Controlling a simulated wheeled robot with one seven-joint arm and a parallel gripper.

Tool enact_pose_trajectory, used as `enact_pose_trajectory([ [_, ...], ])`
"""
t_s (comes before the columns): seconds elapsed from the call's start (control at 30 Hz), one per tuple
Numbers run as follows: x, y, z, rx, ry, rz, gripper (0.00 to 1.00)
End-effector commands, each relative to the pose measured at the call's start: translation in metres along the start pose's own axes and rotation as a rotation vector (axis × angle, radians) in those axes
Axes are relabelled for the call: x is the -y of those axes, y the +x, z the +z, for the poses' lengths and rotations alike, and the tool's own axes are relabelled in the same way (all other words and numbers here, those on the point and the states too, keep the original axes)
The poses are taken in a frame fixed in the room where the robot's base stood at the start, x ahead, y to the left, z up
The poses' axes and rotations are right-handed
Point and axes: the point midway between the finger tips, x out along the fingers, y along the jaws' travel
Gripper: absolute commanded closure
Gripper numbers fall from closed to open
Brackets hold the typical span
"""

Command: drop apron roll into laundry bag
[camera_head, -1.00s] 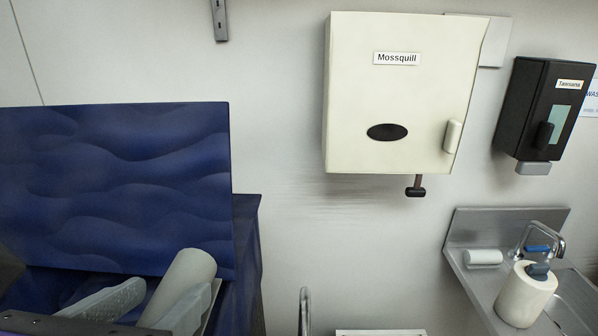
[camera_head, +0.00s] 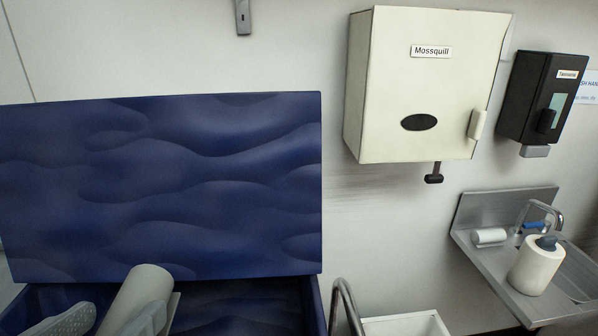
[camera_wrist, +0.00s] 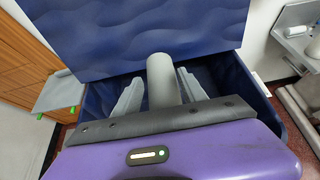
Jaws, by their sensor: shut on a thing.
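The apron roll (camera_head: 137,298) is a pale grey cylinder. It also shows in the wrist view (camera_wrist: 161,78), pointing away from me between the two grey fingers. My gripper (camera_head: 115,325) is shut on it, and the wrist view shows both fingertips (camera_wrist: 160,90) beside the roll. The laundry bag (camera_head: 190,190) is dark blue with a wavy pattern and a tall back panel. Its open top shows below that panel. In the wrist view the bag (camera_wrist: 236,88) lies behind and around the roll, which appears over its opening. The bag's floor is hidden.
A cream cabinet (camera_head: 420,90) marked Mossquill and a black dispenser (camera_head: 541,95) hang on the wall. A metal sink (camera_head: 505,255) with a paper roll (camera_head: 536,266) stands at right. A white bin (camera_head: 405,325) and a curved metal rail (camera_head: 347,305) are right of the bag.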

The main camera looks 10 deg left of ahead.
Motion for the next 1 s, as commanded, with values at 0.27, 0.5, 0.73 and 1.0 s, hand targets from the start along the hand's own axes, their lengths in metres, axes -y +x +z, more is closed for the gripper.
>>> enact_pose_trajectory([
  [0.27,0.000,0.017,-0.031,0.000,-0.001,0.000,0.93],
  [0.5,0.000,0.022,-0.040,0.000,0.000,0.000,0.93],
  [0.73,0.000,0.021,-0.039,0.000,0.000,0.000,0.45],
  [1.0,0.000,0.021,-0.039,0.000,0.000,0.000,0.25],
])
